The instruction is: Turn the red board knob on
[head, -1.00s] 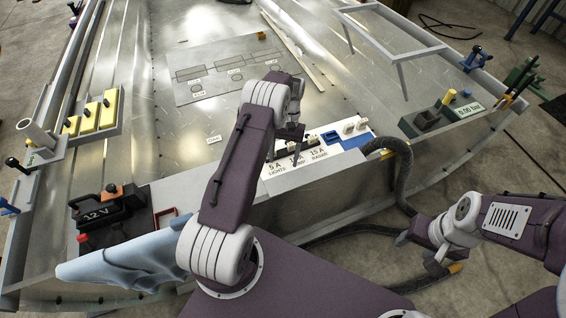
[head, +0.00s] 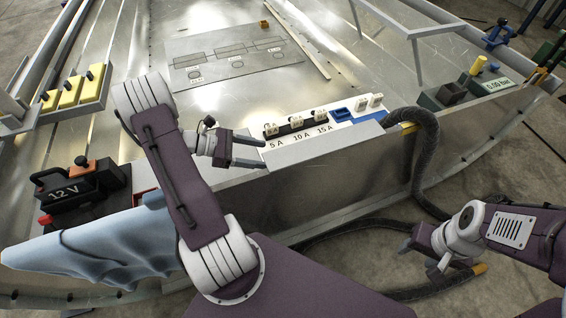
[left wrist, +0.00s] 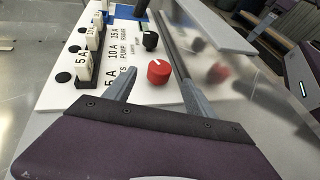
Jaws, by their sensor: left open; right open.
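The red knob (left wrist: 158,72), with a pale pointer line, stands on the white board (left wrist: 72,92) in the left wrist view. A black knob (left wrist: 149,40) is farther along the same board. My left gripper (head: 263,154) is open at the left end of the board in the head view. In the left wrist view its fingers lie on either side of the red knob, with gaps; I cannot tell how far its tips are from the board. The red knob is hidden in the head view. My right gripper (head: 420,258) is open and empty, low at the right.
Fuses labelled 5 A, 10 A and 15 A (head: 295,123) and a blue socket block (head: 342,114) line the board. A thick black hose (head: 428,160) curves down at its right. A 12 V battery (head: 68,193) and light blue cloth (head: 100,245) are at left.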

